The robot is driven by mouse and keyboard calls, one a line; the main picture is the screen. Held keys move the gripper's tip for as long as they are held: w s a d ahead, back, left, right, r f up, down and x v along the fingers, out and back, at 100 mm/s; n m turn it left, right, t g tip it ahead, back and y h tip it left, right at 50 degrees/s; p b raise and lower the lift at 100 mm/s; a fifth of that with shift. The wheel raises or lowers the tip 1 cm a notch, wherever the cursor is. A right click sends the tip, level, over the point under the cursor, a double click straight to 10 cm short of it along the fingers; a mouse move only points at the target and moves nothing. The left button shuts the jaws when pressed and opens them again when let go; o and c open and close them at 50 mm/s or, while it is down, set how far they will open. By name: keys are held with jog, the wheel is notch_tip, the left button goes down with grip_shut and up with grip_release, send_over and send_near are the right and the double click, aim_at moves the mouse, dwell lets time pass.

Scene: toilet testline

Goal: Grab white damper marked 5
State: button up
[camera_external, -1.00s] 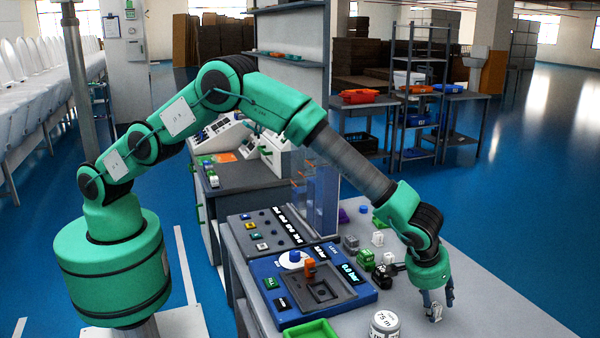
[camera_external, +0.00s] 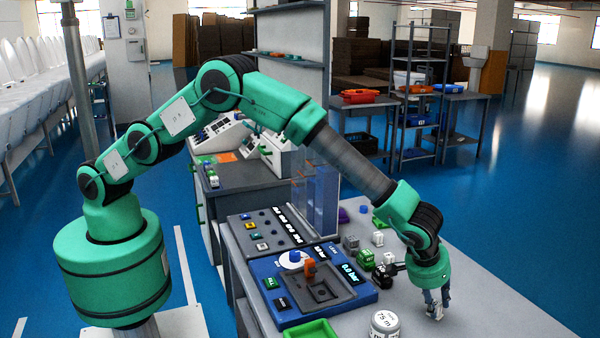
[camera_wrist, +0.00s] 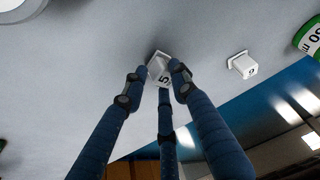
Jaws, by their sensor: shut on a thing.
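A white damper marked 5 (camera_wrist: 160,68) is between the blue fingertips of my gripper (camera_wrist: 161,76) in the wrist view. The fingers touch its sides, and its dark 5 faces the camera. In the external view my gripper (camera_external: 436,303) points down at the right of the grey table, shut on the white damper (camera_external: 436,313), which is low at the tabletop and partly hidden by the fingers. I cannot tell whether the damper touches the table.
Another small white damper (camera_wrist: 243,65) stands to the right in the wrist view. A round white weight (camera_external: 384,325) is left of my gripper. Several green, white and black parts (camera_external: 366,258) stand behind it. A blue test panel (camera_external: 312,285) and a green tray (camera_external: 312,330) are further left.

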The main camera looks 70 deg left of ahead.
jog(key=shift+r, duration=0.1)
notch_tip(320, 180, up, 10)
jog(key=p, duration=0.2)
dwell(0.3)
jog(key=shift+w+a, duration=0.1)
dwell(0.5)
